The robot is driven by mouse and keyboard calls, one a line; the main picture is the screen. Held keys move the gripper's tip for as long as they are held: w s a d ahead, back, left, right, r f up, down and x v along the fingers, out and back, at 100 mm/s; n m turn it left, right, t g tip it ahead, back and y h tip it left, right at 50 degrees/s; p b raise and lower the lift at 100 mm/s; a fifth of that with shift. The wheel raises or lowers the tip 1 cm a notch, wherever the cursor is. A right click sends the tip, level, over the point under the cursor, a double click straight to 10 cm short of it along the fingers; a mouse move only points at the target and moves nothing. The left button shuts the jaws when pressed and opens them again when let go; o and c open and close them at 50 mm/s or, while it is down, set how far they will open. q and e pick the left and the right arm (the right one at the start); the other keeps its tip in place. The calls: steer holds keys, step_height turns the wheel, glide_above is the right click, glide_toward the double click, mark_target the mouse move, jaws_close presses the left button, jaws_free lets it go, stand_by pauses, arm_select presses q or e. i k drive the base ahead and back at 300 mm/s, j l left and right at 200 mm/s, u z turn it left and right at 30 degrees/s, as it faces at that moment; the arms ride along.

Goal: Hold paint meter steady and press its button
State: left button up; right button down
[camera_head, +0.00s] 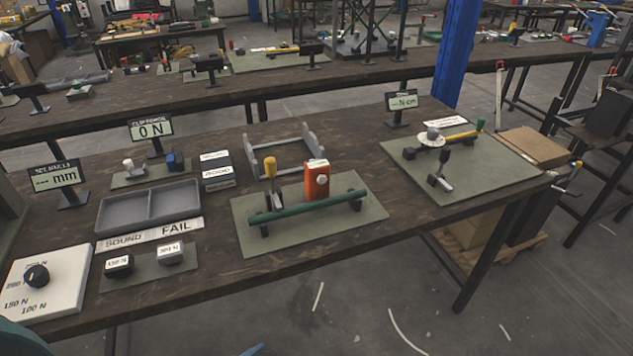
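An orange boxy device (317,184), which looks like the paint meter, stands upright on a grey-green mat (290,227) near the middle of the bench. It has a pale round spot on its front, which may be the button, and a pale top. A green bar (300,207) on short dark supports runs in front of its lower part and hides its base. A yellow-handled tool (270,170) stands to its left. Neither of my grippers shows in the head view, and nothing is seen touching the orange device.
A dial board (50,284) is at front left. A grey frame (270,147) stands behind the mat. Another mat (490,185) with tools lies right.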

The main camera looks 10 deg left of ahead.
mark_target(322, 179)
steer(key=i+l+u, duration=0.25)
steer(key=u, duration=0.15)
steer(key=i+l+u, duration=0.35)
steer(key=l+u, duration=0.4)
steer(key=i+l, duration=0.05)
steer(key=l, duration=0.05)
